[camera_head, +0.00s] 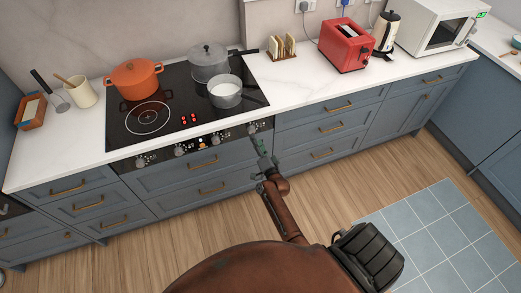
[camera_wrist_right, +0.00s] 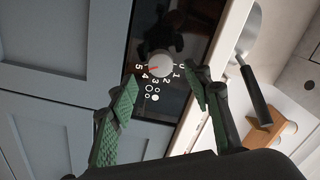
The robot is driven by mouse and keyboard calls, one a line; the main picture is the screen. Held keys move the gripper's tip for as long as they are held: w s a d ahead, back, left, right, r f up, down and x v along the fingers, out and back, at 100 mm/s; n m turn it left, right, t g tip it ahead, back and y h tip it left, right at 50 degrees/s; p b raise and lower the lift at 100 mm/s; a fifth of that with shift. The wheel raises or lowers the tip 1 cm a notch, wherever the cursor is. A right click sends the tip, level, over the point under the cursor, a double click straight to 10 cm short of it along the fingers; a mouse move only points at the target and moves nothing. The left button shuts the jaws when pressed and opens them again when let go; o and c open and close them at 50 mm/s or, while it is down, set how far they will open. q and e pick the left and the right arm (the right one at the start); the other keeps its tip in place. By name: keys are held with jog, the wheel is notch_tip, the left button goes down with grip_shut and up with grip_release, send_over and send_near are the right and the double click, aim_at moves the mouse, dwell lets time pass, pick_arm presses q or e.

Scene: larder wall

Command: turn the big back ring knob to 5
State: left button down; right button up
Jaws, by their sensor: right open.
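The hob's front panel (camera_head: 195,147) carries a row of several knobs. My right gripper (camera_head: 261,147) is in front of the rightmost knob (camera_head: 252,128). In the right wrist view a round grey knob (camera_wrist_right: 160,63) shows ahead of the fingers, with digits 0 to 5 around it and small ring marks (camera_wrist_right: 150,90) beside it. Its red pointer lies near 4 and 5; I cannot tell exactly where. My right gripper is open (camera_wrist_right: 162,88), its green pads on either side, short of the knob and apparently not touching it. My left gripper is out of view.
A red toaster (camera_head: 346,46) stands to the right. Blue drawers (camera_head: 200,170) lie below the panel. The counter right of the hob's front is clear.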

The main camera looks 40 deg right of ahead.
jog(key=v, duration=0.6)
jog(key=shift+s, duration=0.1)
dwell(0.3)
